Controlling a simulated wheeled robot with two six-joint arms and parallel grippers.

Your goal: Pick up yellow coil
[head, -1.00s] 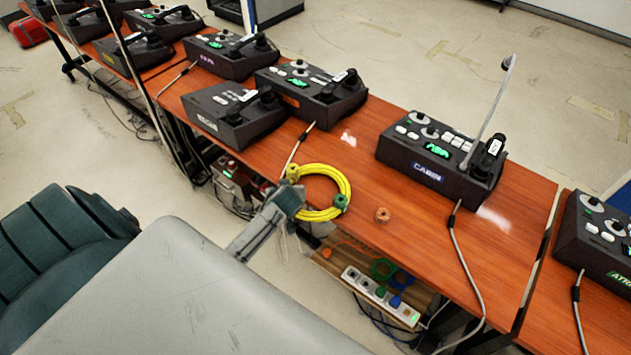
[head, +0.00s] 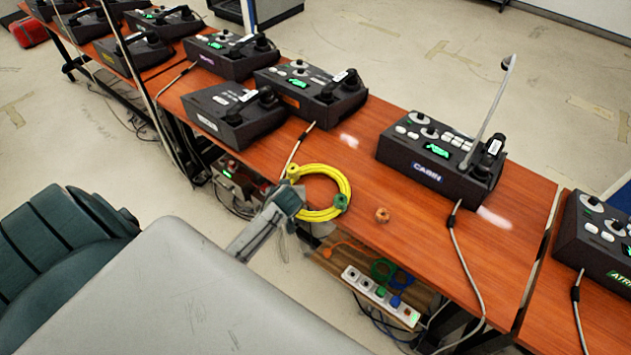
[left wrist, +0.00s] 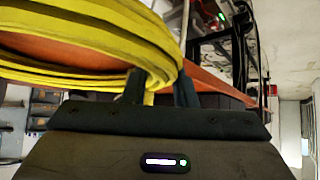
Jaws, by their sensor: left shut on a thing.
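The yellow coil (head: 344,182) is a ring of yellow cable with a green tie on its right side. It lies at the front edge of the orange-brown table (head: 372,238), partly over the edge. My left gripper (head: 293,194) is at the coil's left side, shut on the yellow cable. In the left wrist view the coil (left wrist: 105,35) fills the upper left, and its strands pass between the fingers of my left gripper (left wrist: 160,88). My right gripper is in neither view.
Other phones (head: 310,92) stand behind. A power strip (head: 380,296) sits on a lower shelf. A green chair (head: 60,245) is at left.

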